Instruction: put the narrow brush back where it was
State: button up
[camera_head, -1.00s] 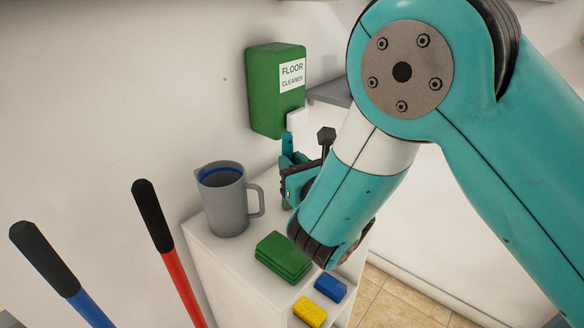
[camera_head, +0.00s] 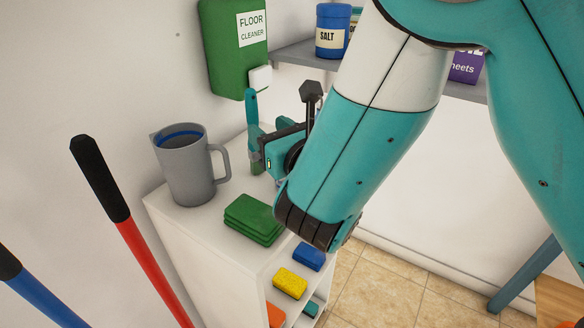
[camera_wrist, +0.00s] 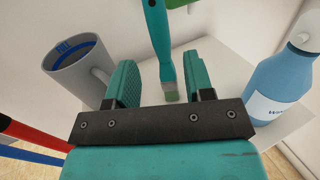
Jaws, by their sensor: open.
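The narrow brush (camera_head: 252,108) has a teal handle and stands about upright, bristles down, on the top of the white cabinet near the wall. In the wrist view the brush (camera_wrist: 157,30) shows between the two fingers, with its pale ferrule and green bristles lower down. My gripper (camera_head: 266,146) is open at the brush, and its fingers lie to either side of it in the wrist view (camera_wrist: 160,66). I cannot tell whether a finger touches the brush. My arm hides part of the cabinet top in the head view.
A grey jug (camera_head: 187,170) and green pads (camera_head: 253,218) stand on the cabinet (camera_head: 215,238). A blue bottle (camera_wrist: 282,85) stands right of the gripper in the wrist view. A green floor cleaner dispenser (camera_head: 228,60) hangs above. Red (camera_head: 148,265) and blue (camera_head: 45,302) handles rise at left.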

jog(key=b+v, duration=0.6)
jog(key=v, duration=0.1)
jog(key=shift+b, duration=0.3)
jog(key=shift+s, duration=0.1)
